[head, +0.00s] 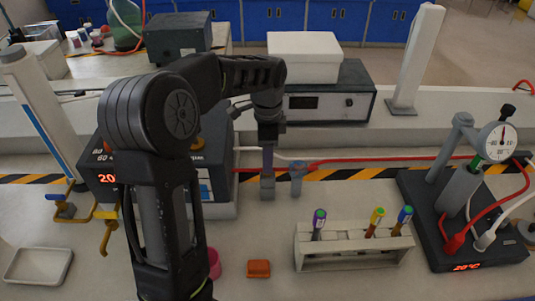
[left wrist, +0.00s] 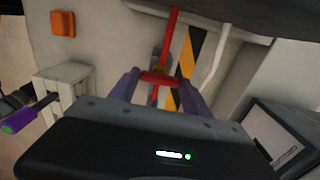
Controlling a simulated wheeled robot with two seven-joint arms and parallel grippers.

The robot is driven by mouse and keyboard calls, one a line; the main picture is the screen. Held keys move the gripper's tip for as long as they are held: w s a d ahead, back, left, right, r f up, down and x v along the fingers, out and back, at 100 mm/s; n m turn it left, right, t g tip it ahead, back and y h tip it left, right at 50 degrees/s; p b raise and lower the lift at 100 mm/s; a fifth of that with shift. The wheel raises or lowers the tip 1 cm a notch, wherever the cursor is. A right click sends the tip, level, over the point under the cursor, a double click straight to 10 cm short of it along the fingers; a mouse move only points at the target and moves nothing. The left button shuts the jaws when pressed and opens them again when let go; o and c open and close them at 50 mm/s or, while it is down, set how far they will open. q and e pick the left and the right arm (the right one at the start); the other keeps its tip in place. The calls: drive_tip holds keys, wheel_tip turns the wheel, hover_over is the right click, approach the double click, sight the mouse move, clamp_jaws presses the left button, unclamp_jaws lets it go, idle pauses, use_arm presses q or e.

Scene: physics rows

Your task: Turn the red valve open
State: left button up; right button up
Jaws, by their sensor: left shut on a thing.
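The red valve handle (left wrist: 158,78) shows in the left wrist view as a short red bar between the two purple-grey fingers. A red pipe (left wrist: 171,38) runs up from it. My left gripper (left wrist: 157,92) is shut on the handle, with a finger at each side. In the head view my left gripper (head: 268,165) points down at the pipe line at the back of the bench. There the handle is hidden behind the fingers. How far the handle is turned cannot be told. My right gripper is not in view.
A rack (head: 350,258) with several capped tubes stands front right of the gripper. An orange block (head: 258,268) and a pink cup (head: 214,264) lie in front. A gauge stand (head: 465,215) is at right. Blue-handled (head: 58,199) and yellow-handled (head: 107,232) valves are at left.

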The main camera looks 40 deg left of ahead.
use_arm(q)
drive_tip(key=c, duration=0.4)
drive_tip(key=shift+o, duration=0.2)
drive_tip(key=shift+n, duration=0.4)
drive_tip(key=n, duration=1.7)
drive_tip(key=shift+p, duration=0.4)
